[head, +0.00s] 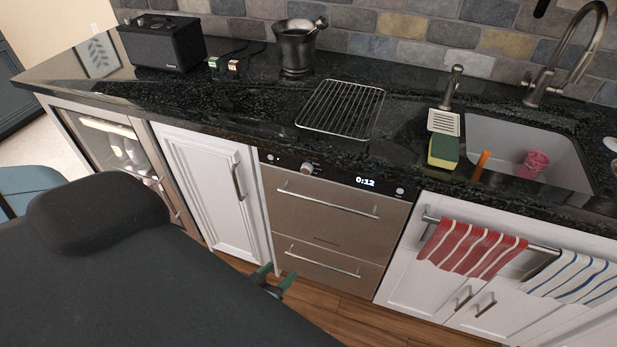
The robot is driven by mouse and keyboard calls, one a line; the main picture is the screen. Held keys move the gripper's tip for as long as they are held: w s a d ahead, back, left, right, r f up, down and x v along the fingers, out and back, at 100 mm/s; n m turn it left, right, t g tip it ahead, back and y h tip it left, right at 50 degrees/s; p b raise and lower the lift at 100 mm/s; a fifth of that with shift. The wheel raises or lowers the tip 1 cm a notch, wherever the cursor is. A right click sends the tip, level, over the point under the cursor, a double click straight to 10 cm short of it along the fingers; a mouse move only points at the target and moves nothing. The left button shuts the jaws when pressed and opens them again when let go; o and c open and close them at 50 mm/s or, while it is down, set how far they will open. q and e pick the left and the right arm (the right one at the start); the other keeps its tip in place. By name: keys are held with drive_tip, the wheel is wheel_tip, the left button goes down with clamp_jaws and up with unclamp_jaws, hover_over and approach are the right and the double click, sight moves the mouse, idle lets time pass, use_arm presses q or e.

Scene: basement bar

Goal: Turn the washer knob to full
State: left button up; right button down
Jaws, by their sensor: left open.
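The steel washer (320,223) with two drawers is built in under the black counter, near the middle of the head view. Its round knob (306,169) sits on the top panel, left of a lit display (365,182) reading 0:12. Which way the knob points is too small to tell. My left gripper (275,276) is open and empty, with dark green fingertips. It appears low in the picture, by the washer's lower left corner, well below the knob and apart from it. My left arm hides part of the floor. My right gripper is not in view.
Drawer handles (328,203) stick out from the washer front. A white cabinet (212,190) is to its left. Red striped (472,248) and blue striped (575,275) towels hang at the right. A wire rack (341,108) lies on the counter. The wooden floor shows below.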

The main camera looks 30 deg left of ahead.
use_arm(q)
drive_tip(key=w+a+r+n+t+y+b, duration=0.1)
drive_tip(key=w+a+r+n+t+b, duration=0.2)
drive_tip(key=w, duration=0.5)
drive_tip(key=n+t+y, duration=0.2)
drive_tip(key=n, duration=0.1)
approach(305, 171)
drive_tip(key=shift+h, duration=0.3)
drive_tip(key=shift+w+a, duration=0.25)
drive_tip(key=shift+w, duration=1.1)
drive_tip(key=shift+w+a, duration=0.3)
drive_tip(key=shift+w, duration=1.1)
drive_tip(key=shift+w+a, duration=0.25)
drive_tip(key=shift+w, duration=1.1)
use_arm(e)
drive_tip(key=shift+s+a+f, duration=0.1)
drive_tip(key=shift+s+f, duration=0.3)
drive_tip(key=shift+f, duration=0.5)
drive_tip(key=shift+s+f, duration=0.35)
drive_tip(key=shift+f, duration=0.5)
use_arm(q)
drive_tip(key=shift+c, duration=0.4)
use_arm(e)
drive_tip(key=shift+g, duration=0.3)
use_arm(q)
drive_tip(key=c, duration=0.9)
